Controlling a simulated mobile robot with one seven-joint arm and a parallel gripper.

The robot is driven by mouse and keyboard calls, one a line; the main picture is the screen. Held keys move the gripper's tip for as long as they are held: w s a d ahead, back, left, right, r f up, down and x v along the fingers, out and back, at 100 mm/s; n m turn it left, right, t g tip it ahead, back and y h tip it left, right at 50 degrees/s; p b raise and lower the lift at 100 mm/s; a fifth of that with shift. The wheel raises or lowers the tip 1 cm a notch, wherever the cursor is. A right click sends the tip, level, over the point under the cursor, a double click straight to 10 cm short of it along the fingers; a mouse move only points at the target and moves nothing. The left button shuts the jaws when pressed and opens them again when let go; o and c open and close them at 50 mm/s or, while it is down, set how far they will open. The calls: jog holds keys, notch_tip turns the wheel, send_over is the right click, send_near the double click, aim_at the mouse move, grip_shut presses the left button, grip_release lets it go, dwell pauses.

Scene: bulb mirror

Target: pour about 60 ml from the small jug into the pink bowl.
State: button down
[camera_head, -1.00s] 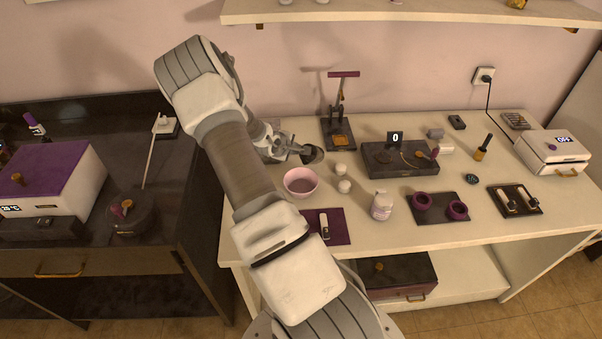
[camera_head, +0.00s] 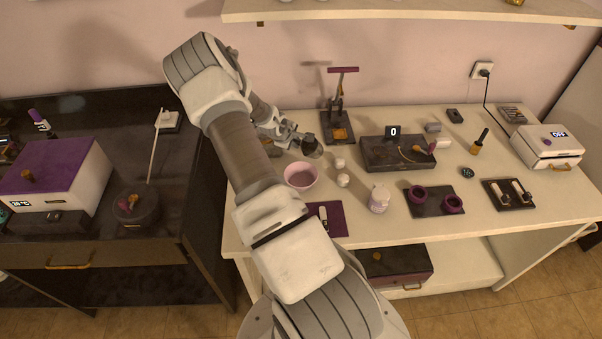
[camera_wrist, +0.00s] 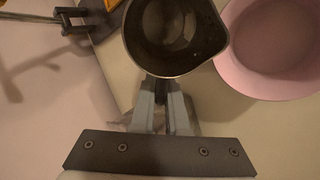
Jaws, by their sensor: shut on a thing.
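The small jug (camera_wrist: 174,64) is dark and round; its open mouth faces the wrist camera, with a shiny, possibly wet inside. My gripper (camera_wrist: 162,98) is shut on the jug's near side. In the head view the jug (camera_head: 311,147) is held at the end of my arm, just behind the pink bowl, with my gripper (camera_head: 300,138) to its left. The pink bowl (camera_head: 300,177) stands on the white table. In the wrist view the bowl (camera_wrist: 275,50) is to the right of the jug. I cannot tell whether it holds liquid.
Two small white knobs (camera_head: 342,180) stand right of the bowl, with a white jar (camera_head: 379,199) beyond. A purple mat (camera_head: 333,219) lies in front. A press-like stand (camera_head: 338,115) is behind the jug. A dark box with a display (camera_head: 397,153) stands further right.

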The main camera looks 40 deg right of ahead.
jog(key=shift+w+d+f+y, duration=0.2)
jog(key=shift+d+f+y, duration=0.4)
jog(key=shift+y, duration=0.2)
jog(key=shift+w+d+g+y+b, duration=0.2)
jog(key=shift+d+g+y+b, duration=0.15)
jog(key=shift+d+g+y, duration=0.25)
jog(key=shift+w+d+f+g+y+b, duration=0.2)
jog(key=shift+d+y+b, duration=0.15)
jog(key=shift+y+b, duration=0.35)
jog(key=shift+w+d+f+g+y+b, duration=0.1)
jog(key=shift+d+f+g+y+b, duration=0.15)
jog(key=shift+y+b, duration=0.45)
jog(key=shift+d+y+b, duration=0.15)
jog(key=shift+y+b, duration=0.15)
jog(key=shift+b, duration=0.05)
jog(key=shift+d+r+y, duration=0.1)
jog(key=shift+y, duration=0.2)
jog(key=shift+w+r+b, duration=0.1)
jog(key=shift+b, duration=0.3)
